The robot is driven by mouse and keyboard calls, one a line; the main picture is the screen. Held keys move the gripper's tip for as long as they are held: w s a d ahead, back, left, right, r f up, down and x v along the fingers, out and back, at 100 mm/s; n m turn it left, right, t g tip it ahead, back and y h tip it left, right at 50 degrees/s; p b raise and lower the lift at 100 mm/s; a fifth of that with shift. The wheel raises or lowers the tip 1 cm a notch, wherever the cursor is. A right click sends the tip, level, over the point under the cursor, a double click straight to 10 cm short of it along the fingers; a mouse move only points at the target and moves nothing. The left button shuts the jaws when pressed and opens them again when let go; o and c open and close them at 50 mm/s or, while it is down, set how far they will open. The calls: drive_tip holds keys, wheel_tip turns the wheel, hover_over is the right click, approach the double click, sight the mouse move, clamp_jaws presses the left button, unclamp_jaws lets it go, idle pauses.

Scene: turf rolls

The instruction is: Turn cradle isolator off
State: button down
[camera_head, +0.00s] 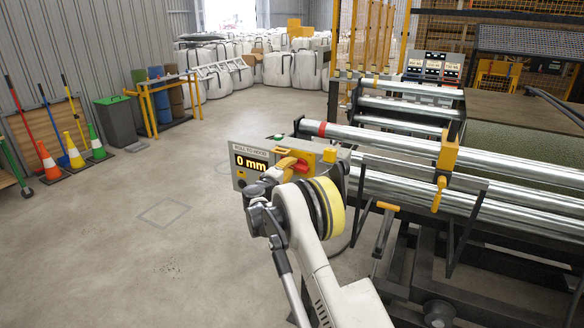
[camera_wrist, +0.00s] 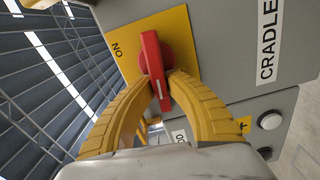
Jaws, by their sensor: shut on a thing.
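The cradle isolator is a red rotary handle (camera_wrist: 152,60) on a yellow plate (camera_wrist: 185,22) fixed to a grey panel. An "ON" label stands on the plate, left of the handle in the wrist view. The handle points down the wrist picture, with a pale line on its near end. My gripper (camera_wrist: 163,92) is shut on the handle, one yellow finger on each side. In the head view my gripper (camera_head: 288,166) is at the panel, and part of the red handle (camera_head: 301,169) shows beside it. Its pointed setting cannot be told for sure.
The control box (camera_head: 245,182) shows a "0 mm" display at the machine's near end. Metal rollers (camera_head: 400,142) and a yellow bracket (camera_head: 448,150) lie to the right. A round white button (camera_wrist: 271,120) sits near the handle.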

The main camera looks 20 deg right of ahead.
drive_tip(key=shift+f+n, duration=0.1)
drive_tip(key=shift+n, duration=0.5)
drive_tip(key=c, duration=1.4)
unclamp_jaws()
drive_tip(key=v, duration=1.2)
